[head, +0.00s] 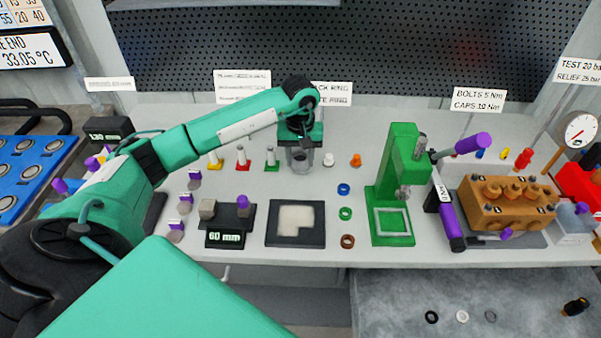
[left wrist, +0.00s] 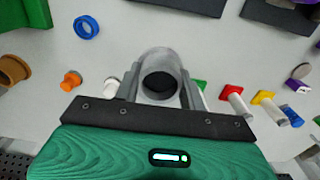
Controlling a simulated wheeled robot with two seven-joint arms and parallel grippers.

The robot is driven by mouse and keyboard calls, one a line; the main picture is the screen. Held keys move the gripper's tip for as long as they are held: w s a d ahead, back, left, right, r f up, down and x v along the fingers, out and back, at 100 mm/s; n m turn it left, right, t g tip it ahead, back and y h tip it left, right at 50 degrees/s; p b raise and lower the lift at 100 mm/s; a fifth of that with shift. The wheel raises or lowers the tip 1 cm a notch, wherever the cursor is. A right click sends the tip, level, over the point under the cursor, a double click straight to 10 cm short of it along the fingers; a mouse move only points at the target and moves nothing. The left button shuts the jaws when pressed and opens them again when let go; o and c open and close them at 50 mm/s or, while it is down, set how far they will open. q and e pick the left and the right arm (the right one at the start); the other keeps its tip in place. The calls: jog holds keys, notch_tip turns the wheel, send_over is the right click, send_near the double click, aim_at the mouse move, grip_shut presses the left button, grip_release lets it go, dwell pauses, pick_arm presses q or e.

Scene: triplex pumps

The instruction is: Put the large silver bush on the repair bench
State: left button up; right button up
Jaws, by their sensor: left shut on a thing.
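My left gripper (head: 300,160) is over the back middle of the repair bench (head: 265,185). It is shut on the large silver bush (head: 302,166), a hollow grey cylinder. In the left wrist view the bush (left wrist: 160,60) sits between the two fingers (left wrist: 160,92), its round opening facing the camera. In the head view the gripper body hides its upper part, and I cannot tell whether its lower end touches the bench top. My right gripper is not in view.
Small silver pieces on coloured bases (head: 242,158) stand left of the bush; white (head: 328,160) and orange (head: 356,160) fittings stand close on its right. Coloured rings (head: 345,213), a dark tray (head: 296,238) and a green press (head: 395,185) are nearer. An orange-brown pump block (head: 508,208) is at right.

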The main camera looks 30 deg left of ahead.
aim_at(300, 161)
pick_arm(q)
notch_tip(300, 161, down, 3)
jog(key=shift+f, duration=0.1)
notch_tip(300, 161, down, 4)
jog(key=shift+r+p, duration=0.1)
jog(key=shift+p, duration=0.6)
jog(key=shift+f, duration=0.25)
jog(key=shift+f, duration=0.1)
jog(key=shift+f+b, duration=0.1)
jog(key=shift+b, duration=0.2)
jog(key=o, duration=1.1)
jog(key=shift+c, duration=0.2)
